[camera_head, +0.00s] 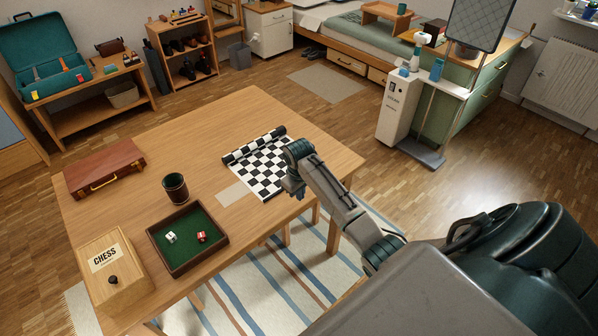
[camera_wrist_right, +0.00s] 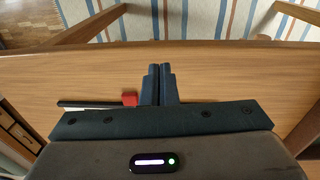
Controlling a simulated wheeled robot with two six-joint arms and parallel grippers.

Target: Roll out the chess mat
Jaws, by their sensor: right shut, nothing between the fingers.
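The chess mat (camera_head: 262,168) lies on the wooden table with a black and white checkered part flat. Its far end is still a roll (camera_head: 240,150) that runs slantwise along the back of the flat part. My right gripper (camera_head: 294,190) is at the right side of the flat part, fingers pointing down; the arm hides part of that edge. In the right wrist view the fingers (camera_wrist_right: 160,84) are together with nothing between them. Whether they touch the mat or table I cannot tell. My left gripper is not in view.
Left on the table (camera_head: 120,210) are a brown case (camera_head: 105,167), a dice cup (camera_head: 175,188), a green-lined dice tray (camera_head: 187,262) and a chess box (camera_head: 110,268). A pale rectangle (camera_head: 231,194) lies left of the mat. Table beyond the roll is clear.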

